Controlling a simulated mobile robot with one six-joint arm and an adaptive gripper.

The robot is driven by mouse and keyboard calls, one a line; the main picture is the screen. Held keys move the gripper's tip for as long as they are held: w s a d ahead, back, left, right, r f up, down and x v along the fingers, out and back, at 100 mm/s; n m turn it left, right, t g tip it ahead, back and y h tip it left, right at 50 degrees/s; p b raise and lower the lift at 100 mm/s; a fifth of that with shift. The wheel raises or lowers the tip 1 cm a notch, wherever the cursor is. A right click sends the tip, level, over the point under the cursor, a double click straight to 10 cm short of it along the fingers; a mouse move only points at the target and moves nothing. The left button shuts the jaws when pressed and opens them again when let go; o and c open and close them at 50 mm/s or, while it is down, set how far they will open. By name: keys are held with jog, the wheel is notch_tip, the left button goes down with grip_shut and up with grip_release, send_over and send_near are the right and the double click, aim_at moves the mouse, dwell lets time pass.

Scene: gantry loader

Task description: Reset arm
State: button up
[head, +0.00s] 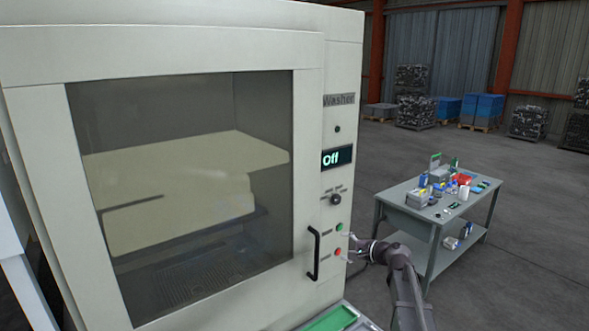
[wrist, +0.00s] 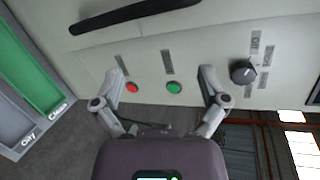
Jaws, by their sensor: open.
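My gripper (head: 350,246) is open and empty in front of the washer's control panel. In the wrist view its two fingers (wrist: 161,82) are spread wide, with the red button (wrist: 132,87) and the green button (wrist: 174,87) between them. I cannot tell whether a fingertip touches the panel. My arm comes in from the lower right in the head view. The washer (head: 170,48) is a large white machine with a windowed door that looks shut. Its display (head: 337,158) reads "Off".
The door handle (head: 314,253) is a black vertical bar left of the buttons. A dark knob (wrist: 242,71) sits beside the buttons. A green tray (wrist: 35,65) marked "Clean" lies beside a grey one (wrist: 12,120). A cluttered workbench (head: 405,208) stands to the right, with open floor around it.

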jog(key=s+a+f+n+g+h+b, duration=0.2)
jog(key=s+f+n+g+b, duration=0.15)
jog(key=s+f, duration=0.45)
jog(key=s+a+f+n+g+h+b, duration=0.2)
jog(key=s+a+f+n+g, duration=0.15)
jog(key=s+f, duration=0.4)
jog(key=s+d+f+n+g+h+b, duration=0.1)
jog(key=s+d+f+n+h+b, duration=0.1)
jog(key=s, duration=0.4)
jog(key=s+d+f+n+g+h+b, duration=0.2)
jog(key=s+d+f+h, duration=0.1)
jog(key=s+f, duration=0.3)
jog(key=shift+s+f+n+h+b, duration=0.3)
jog(key=shift+s+f+n+h, duration=0.1)
jog(key=shift+s+h, duration=0.4)
